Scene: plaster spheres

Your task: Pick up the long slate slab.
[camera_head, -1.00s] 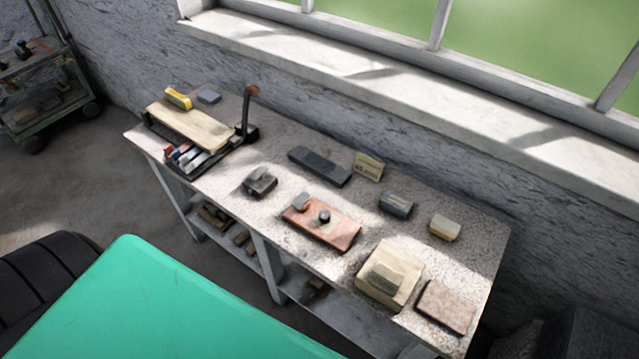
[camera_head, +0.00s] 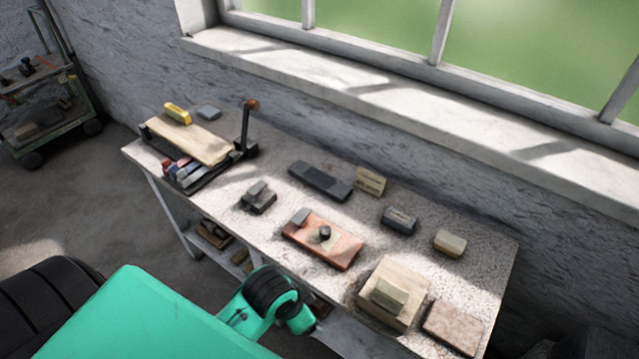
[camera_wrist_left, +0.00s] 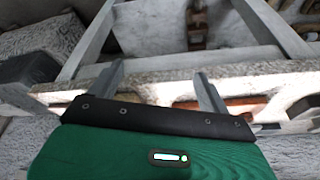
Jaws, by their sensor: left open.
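The long slate slab (camera_head: 320,181) is a dark grey, narrow bar lying flat on the worktable, toward its wall side. It lies left of a small upright tan card. Nothing covers it in the head view. My left gripper (camera_wrist_left: 165,88) shows in the left wrist view with its two grey fingers wide apart and nothing between them. The table's edge crosses the view near the fingers. The slab cannot be made out there. In the head view a green and black arm part of mine is at the table's front edge, well apart from the slab; no fingers show there.
Around the slab stand a grey stone block (camera_head: 258,197), a reddish board (camera_head: 335,252) with small pieces, a dark box (camera_head: 399,220), and a tan block (camera_head: 450,243). A wooden board with an upright post (camera_head: 246,128) is at the left. The wall and sill lie behind.

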